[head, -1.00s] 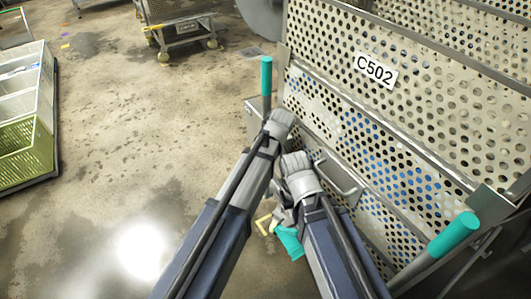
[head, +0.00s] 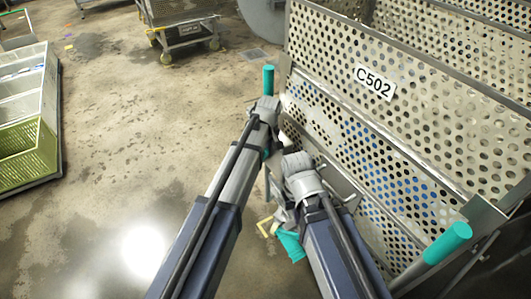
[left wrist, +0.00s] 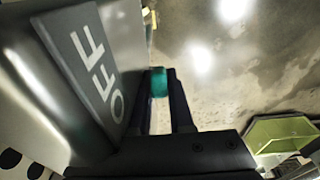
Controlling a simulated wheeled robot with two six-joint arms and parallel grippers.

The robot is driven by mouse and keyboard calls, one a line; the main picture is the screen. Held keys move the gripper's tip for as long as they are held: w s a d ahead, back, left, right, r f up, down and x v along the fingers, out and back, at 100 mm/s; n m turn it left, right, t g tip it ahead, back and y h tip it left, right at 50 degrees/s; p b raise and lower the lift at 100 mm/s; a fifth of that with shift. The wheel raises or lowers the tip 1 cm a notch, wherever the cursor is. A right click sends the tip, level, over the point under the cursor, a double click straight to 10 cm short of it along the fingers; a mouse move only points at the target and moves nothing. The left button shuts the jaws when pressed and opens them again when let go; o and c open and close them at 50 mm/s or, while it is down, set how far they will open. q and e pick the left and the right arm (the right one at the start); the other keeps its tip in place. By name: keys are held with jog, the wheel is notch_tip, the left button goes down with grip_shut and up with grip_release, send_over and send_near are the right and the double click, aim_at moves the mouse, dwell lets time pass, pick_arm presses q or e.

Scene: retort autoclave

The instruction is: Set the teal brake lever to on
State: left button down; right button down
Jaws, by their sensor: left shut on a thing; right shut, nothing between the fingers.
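A teal piece (left wrist: 158,84) sits between the two dark fingers of my left gripper (left wrist: 165,78) in the left wrist view, beside a dark plate reading OFF (left wrist: 88,65). I take it for the brake lever, mostly hidden by the fingers. In the head view my left gripper (head: 266,103) is at the left end of the perforated cart, just below an upright teal grip (head: 268,78). A small teal bit (head: 265,154) shows beside the left arm. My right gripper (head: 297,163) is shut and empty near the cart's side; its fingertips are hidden.
The perforated cart labelled C502 (head: 374,82) fills the right. Another teal grip (head: 448,243) is at its near corner. A teal item (head: 290,244) shows low between my arms. A green crate (head: 28,148) stands at left and another cart (head: 182,30) behind. The floor between is clear.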

pick_arm(q)
jog(key=c, duration=0.8)
grip_release()
jog(key=shift+r, duration=0.1)
jog(key=r+p, duration=0.5)
jog(key=s+r+p, duration=0.1)
jog(key=r+p, duration=0.1)
jog(key=p, duration=0.1)
jog(key=shift+d+r, duration=0.3)
jog(key=shift+r, duration=0.05)
jog(key=shift+f, duration=0.1)
